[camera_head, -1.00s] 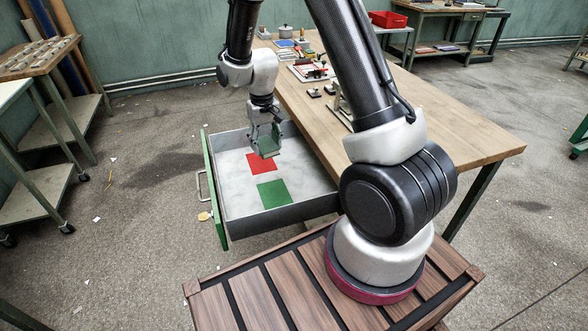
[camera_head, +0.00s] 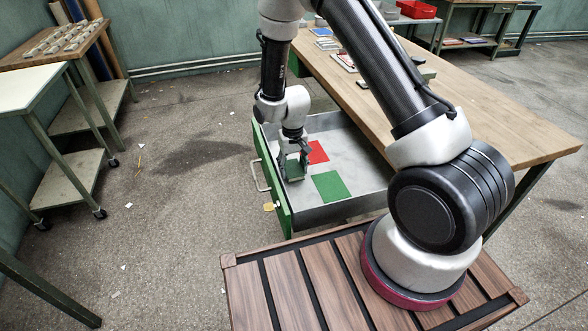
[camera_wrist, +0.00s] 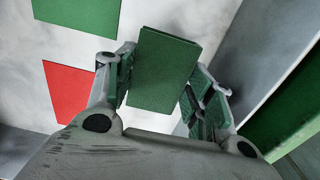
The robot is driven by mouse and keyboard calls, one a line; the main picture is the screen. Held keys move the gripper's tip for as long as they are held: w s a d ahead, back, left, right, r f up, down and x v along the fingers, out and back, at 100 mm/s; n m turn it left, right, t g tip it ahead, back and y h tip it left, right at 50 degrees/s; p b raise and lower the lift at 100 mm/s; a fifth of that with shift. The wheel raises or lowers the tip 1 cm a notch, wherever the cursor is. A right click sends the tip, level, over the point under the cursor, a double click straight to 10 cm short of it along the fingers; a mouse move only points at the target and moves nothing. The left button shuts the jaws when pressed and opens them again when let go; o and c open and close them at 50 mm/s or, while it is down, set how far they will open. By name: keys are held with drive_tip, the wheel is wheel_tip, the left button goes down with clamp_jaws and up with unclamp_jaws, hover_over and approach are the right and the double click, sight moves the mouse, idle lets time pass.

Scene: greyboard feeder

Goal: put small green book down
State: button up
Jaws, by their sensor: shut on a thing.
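My gripper (camera_head: 292,162) is shut on the small green book (camera_head: 294,172) and holds it over the left side of the open drawer (camera_head: 366,205). In the wrist view the book (camera_wrist: 163,70) sits upright between the two fingers (camera_wrist: 160,95). I cannot tell whether its lower edge touches the drawer floor. A red square (camera_head: 316,152) and a green square (camera_head: 330,186) lie flat on the drawer floor, to the right of the book. In the wrist view the red square (camera_wrist: 66,92) and the green square (camera_wrist: 80,12) are to the book's left.
The drawer's green front (camera_head: 272,180) with its handle (camera_head: 260,176) stands just left of my gripper. The wooden workbench (camera_head: 470,120) is to the right, with items at its far end. Bare drawer floor shows around the squares.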

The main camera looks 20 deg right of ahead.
drive_tip(key=shift+f, duration=0.6)
drive_tip(key=shift+f, duration=0.1)
drive_tip(key=o, duration=0.8)
drive_tip(key=shift+c, duration=0.2)
wheel_tip(320, 180, up, 12)
wheel_tip(320, 180, up, 12)
drive_tip(key=t, duration=0.1)
hover_over(293, 168)
drive_tip(key=s+d, duration=0.3)
drive_tip(key=d, duration=0.1)
drive_tip(key=s+d+r+t, duration=0.1)
drive_tip(key=s+d+r, duration=0.3)
drive_tip(key=s+r, duration=0.25)
drive_tip(key=s+d+r+t, duration=0.1)
drive_tip(key=s+d+r, duration=0.35)
drive_tip(key=r, duration=0.35)
drive_tip(key=s+d+r+t, duration=0.1)
drive_tip(key=s+d+r, duration=0.1)
drive_tip(key=s, duration=1)
drive_tip(key=shift+v, duration=1)
